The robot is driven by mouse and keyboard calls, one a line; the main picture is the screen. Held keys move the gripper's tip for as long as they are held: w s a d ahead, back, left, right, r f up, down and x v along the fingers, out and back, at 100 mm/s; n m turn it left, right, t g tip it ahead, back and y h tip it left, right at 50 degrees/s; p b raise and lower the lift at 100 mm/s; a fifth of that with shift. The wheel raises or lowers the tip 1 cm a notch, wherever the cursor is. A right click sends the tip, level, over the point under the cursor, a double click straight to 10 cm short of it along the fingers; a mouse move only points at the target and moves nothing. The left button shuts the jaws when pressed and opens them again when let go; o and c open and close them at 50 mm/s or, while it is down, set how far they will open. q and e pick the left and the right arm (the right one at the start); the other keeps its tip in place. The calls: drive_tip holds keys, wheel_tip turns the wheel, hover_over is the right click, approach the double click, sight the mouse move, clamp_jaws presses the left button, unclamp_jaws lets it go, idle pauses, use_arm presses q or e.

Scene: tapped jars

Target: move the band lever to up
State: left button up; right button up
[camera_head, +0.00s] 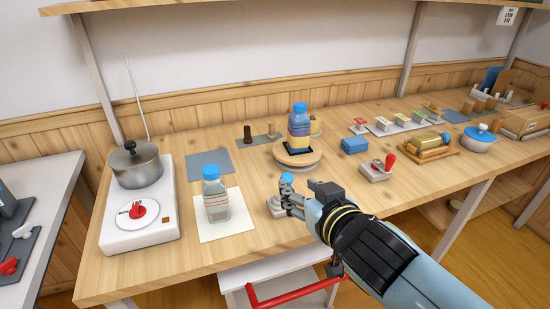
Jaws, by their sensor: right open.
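My right gripper (291,195) reaches in from the lower right and is open at the table's front edge. A blue ball knob (287,178) shows just behind its fingers, above a small pale base (275,207). The gripper partly hides this lever, so its tilt and any contact are hard to tell. A second lever, with a red handle (390,161), stands on a pale base (374,170) to the right, apart from the gripper. No label shows which one is the band lever. My left gripper is not in view.
A clear jar with a blue cap (215,194) stands on a white sheet (234,231) to the left. Behind, a banded bottle (299,128) stands on a round wooden stand (297,158). A pot (136,166) sits on the white stove (150,233). A blue block (355,145) lies right of the stand.

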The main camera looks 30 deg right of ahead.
sight(288, 178)
drive_tip(key=shift+w+d+f, duration=0.2)
drive_tip(key=shift+w+f, duration=0.05)
drive_tip(key=shift+w, duration=0.4)
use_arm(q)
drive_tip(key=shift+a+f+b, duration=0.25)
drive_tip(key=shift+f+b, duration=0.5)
use_arm(e)
drive_tip(key=shift+x, duration=2.45)
drive_tip(key=shift+w, duration=0.15)
drive_tip(key=shift+c, duration=0.3)
